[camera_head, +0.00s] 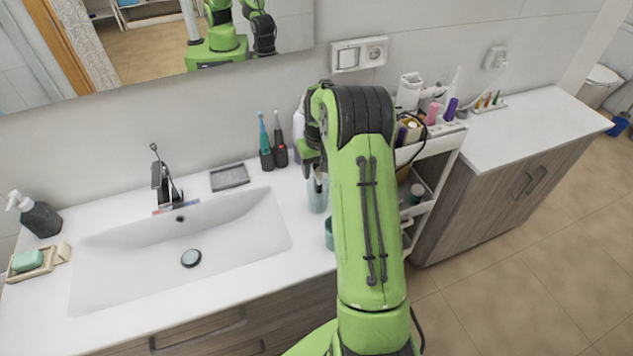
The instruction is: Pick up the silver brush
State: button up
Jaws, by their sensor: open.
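I cannot make out a silver brush for certain in the head view. The white cart (441,144) stands right of my arm, and its top holds several small cosmetics, including a pink bottle (432,113) and a purple one (451,109). My arm hides the cart's left side. My gripper (311,163) points down over the counter behind my forearm, partly hidden, open, with nothing seen held. A pale glass (317,194) is just below it; I cannot tell whether they touch.
The sink counter (300,230) holds two electric toothbrushes (272,146), a faucet (162,180), a soap dispenser (37,217) and a soap dish (34,261). A wooden cabinet with a white top (540,125) stands right of the cart. Floor (530,275) at the lower right is clear.

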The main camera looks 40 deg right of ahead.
jog(key=shift+w+f, duration=0.1)
jog(key=shift+f, duration=0.2)
jog(key=shift+c, duration=1.3)
grip_shut()
